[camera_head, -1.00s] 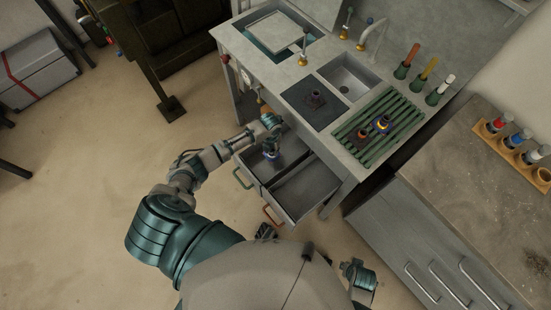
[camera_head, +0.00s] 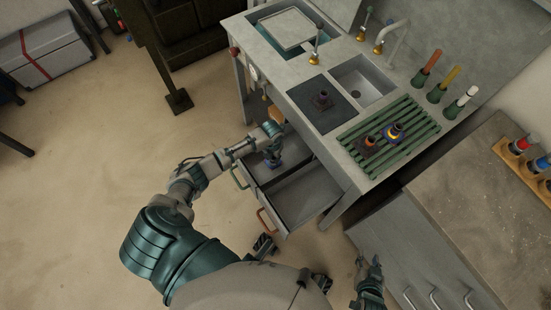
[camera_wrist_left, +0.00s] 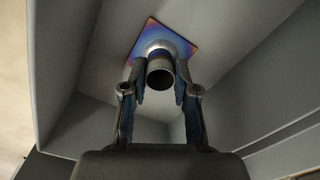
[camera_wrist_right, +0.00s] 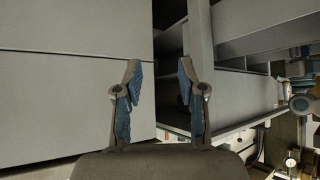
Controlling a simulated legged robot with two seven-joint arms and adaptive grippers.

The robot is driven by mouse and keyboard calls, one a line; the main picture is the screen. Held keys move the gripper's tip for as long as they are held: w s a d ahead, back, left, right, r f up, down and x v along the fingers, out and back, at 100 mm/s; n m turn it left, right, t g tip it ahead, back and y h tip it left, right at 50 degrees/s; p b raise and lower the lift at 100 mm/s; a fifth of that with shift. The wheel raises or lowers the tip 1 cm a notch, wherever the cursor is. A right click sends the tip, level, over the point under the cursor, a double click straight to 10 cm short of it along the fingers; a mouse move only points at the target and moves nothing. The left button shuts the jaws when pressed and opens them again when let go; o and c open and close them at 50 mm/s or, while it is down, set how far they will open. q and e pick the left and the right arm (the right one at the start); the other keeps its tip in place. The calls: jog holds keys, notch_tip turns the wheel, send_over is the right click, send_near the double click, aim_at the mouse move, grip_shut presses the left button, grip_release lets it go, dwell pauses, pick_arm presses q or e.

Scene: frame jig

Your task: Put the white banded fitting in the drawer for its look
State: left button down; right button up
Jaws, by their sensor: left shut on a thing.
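My left gripper (camera_head: 272,154) is inside the open green-handled drawer (camera_head: 256,172). In the left wrist view its fingers (camera_wrist_left: 160,95) are closed around a fitting (camera_wrist_left: 159,72), a grey tube with a pale ring at its collar and a square base tinted blue, purple and orange. The base is close to the drawer floor; I cannot tell if it touches. The orange-handled drawer (camera_head: 299,199) beside it is open and looks empty. My right gripper (camera_head: 371,268) is low in front of the cabinet, and its fingers (camera_wrist_right: 159,85) are open and empty.
A dark fitting (camera_head: 323,98) stands on the dark mat. An orange-based fitting (camera_head: 368,146) and a yellow-banded one (camera_head: 393,133) stand on the green slatted rack (camera_head: 410,150). The grey cabinet (camera_head: 400,255) is at right.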

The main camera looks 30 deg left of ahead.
aim_at(273, 158)
pick_arm(q)
jog(key=shift+d+r, duration=0.15)
jog(key=shift+d, duration=0.4)
pick_arm(e)
jog(key=shift+w+d, duration=0.2)
jog(key=shift+d, duration=0.4)
pick_arm(q)
jog(key=shift+a, duration=0.15)
jog(key=c, duration=1)
grip_release()
jog(key=shift+a+f, duration=0.15)
jog(key=shift+f, duration=0.05)
jog(key=shift+o, duration=0.6)
jog(key=shift+a, duration=0.2)
jog(key=shift+d+r, duration=0.25)
notch_tip(273, 158, up, 12)
jog(key=p, duration=0.3)
jog(key=shift+p, duration=0.35)
pick_arm(e)
jog(key=s+d+f+g+h, duration=0.1)
jog(key=s+g, duration=0.2)
jog(key=s, duration=0.2)
jog(key=s+d+f+g, duration=0.2)
jog(key=s+g, duration=0.1)
jog(key=s, duration=0.3)
jog(key=shift+s+d+f+g+h, duration=0.2)
jog(key=shift+s+d+g+h, duration=0.1)
jog(key=shift+h, duration=0.1)
